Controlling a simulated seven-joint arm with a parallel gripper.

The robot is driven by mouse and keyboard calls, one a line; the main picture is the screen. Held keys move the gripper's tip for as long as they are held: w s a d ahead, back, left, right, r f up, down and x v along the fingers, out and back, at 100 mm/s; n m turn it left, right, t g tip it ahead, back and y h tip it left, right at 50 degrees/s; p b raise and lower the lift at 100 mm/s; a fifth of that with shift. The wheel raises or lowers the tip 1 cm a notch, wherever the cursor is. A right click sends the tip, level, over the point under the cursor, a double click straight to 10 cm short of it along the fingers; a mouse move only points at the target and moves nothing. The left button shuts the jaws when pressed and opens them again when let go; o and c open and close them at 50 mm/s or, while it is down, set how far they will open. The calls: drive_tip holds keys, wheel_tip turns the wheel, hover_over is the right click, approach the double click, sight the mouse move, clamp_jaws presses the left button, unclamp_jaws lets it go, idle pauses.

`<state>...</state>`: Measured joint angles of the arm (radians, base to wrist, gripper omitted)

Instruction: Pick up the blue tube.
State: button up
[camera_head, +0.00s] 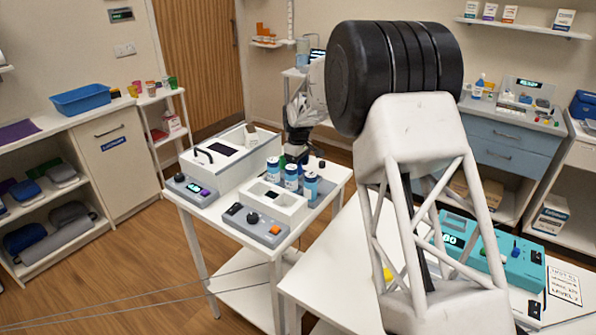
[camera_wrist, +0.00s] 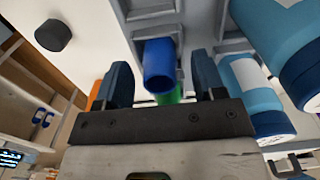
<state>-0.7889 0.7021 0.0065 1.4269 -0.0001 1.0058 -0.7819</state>
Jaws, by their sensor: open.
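The blue tube (camera_wrist: 158,66) shows in the wrist view, standing in a grey rack (camera_wrist: 150,14), between the two fingers of my gripper (camera_wrist: 160,82). The fingers are apart on either side of it, with a visible gap on both sides. A green tube (camera_wrist: 172,96) is partly hidden close by it, behind my gripper's dark crossbar. In the head view my gripper (camera_head: 297,138) is low over the back of the white cart (camera_head: 335,172). The blue tube cannot be made out clearly there.
Blue-and-white bottles (camera_head: 291,177) stand close in front of my gripper; they also fill the right of the wrist view (camera_wrist: 262,95). White devices (camera_head: 232,160) with knobs crowd the cart's left. A teal device (camera_head: 495,255) sits on the nearer table.

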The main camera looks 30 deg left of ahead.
drive_tip(key=shift+f, duration=0.15)
idle(0.4)
drive_tip(key=c, duration=1)
wheel_tip(320, 180, up, 10)
idle(0.3)
idle(0.5)
